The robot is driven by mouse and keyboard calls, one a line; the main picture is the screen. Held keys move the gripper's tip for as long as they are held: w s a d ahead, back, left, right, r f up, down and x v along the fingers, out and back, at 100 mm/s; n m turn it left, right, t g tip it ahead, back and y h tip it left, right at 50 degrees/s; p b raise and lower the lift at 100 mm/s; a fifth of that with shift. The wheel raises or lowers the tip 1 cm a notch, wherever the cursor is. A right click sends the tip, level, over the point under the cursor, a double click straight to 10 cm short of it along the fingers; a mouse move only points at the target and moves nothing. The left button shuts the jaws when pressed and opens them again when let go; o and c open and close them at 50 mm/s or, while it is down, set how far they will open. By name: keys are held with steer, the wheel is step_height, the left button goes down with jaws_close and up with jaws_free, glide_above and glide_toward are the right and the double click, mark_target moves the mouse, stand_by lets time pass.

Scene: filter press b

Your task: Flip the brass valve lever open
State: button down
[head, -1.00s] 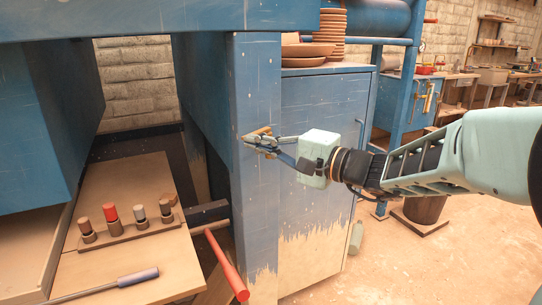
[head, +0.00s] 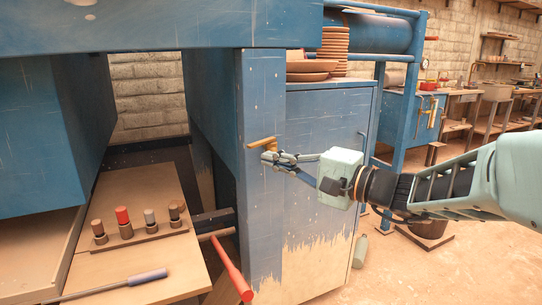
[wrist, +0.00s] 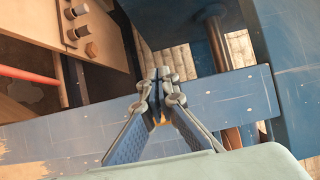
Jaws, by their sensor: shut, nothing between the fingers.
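The brass valve lever (head: 261,143) is a small yellow-brown bar on the front face of a blue post (head: 260,200). It lies nearly level, its right end slightly higher. My gripper (head: 266,157) is shut and empty, with its fingertips just below the lever and close to the post. Whether they touch the lever I cannot tell. In the wrist view my gripper (wrist: 160,76) has its tips together, and a small orange-yellow bit (wrist: 161,119) shows between the fingers; most of the lever is hidden there.
A blue cabinet (head: 325,170) stands right of the post, with stacked brown plates (head: 335,50) on top. At lower left, a board (head: 140,190) carries a rack of pegs and a screwdriver (head: 145,277). A red-handled bar (head: 232,268) juts out below the lever.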

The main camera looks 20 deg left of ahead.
steer(key=s+d, duration=0.2)
steer(key=s, duration=0.4)
steer(key=shift+s+p, duration=0.25)
steer(key=shift+p, duration=0.1)
steer(key=shift+d+r, duration=0.1)
